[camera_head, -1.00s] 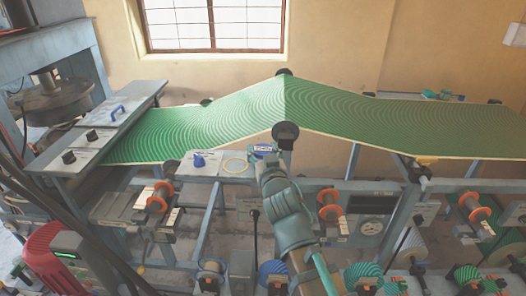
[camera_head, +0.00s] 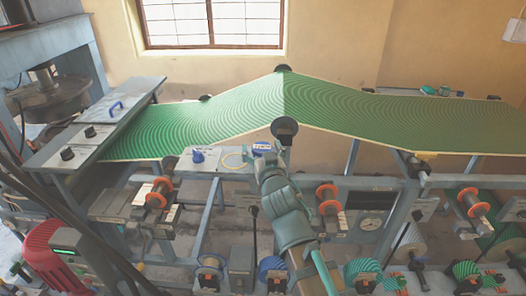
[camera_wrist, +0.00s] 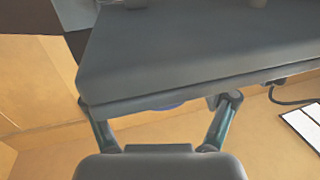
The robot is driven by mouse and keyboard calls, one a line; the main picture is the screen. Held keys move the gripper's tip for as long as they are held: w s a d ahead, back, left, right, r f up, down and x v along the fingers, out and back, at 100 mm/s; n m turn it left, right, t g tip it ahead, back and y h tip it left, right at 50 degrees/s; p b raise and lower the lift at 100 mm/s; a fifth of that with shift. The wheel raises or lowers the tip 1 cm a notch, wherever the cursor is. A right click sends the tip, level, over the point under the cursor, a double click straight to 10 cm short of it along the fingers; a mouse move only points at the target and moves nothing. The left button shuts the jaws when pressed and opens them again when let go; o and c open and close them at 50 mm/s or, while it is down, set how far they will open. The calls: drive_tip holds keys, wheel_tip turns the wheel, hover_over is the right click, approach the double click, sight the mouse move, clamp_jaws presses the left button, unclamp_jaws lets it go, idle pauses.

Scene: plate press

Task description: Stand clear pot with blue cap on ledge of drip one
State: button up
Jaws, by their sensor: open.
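A small blue-capped item (camera_head: 198,155) stands on the pale ledge (camera_head: 176,163) left of my arm in the head view. Its body is too small to tell if it is clear. A blue and white item (camera_head: 262,147) lies just beyond my arm's end. My gripper's fingers are hidden behind the arm in the head view. In the wrist view my gripper (camera_wrist: 162,122) is open, with its teal fingers wide apart and nothing visible held. A large grey slab fills the space ahead, and a sliver of blue (camera_wrist: 168,106) shows under its edge. I cannot tell which ledge is drip one.
The green patterned belt (camera_head: 230,110) runs behind the ledge. Orange-flanged spools (camera_head: 327,197) and frame bars stand in front.

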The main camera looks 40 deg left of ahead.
drive_tip(key=shift+r, duration=0.15)
drive_tip(key=b+v, duration=0.1)
drive_tip(key=v, duration=0.1)
drive_tip(key=b+v, duration=0.1)
drive_tip(key=v, duration=0.1)
drive_tip(key=b+v, duration=0.1)
drive_tip(key=v, duration=0.1)
drive_tip(key=shift+s+d+f, duration=0.1)
drive_tip(key=shift+d+f, duration=0.05)
drive_tip(key=shift+f, duration=0.1)
drive_tip(key=shift+f+b, duration=0.1)
drive_tip(key=shift+b, duration=1.15)
drive_tip(key=shift+r+b+v, duration=0.15)
drive_tip(key=shift+b+v, duration=1.3)
drive_tip(key=shift+b, duration=1.05)
drive_tip(key=shift+r+b+v, duration=0.2)
drive_tip(key=shift+b+v, duration=1.25)
drive_tip(key=shift+b, duration=1)
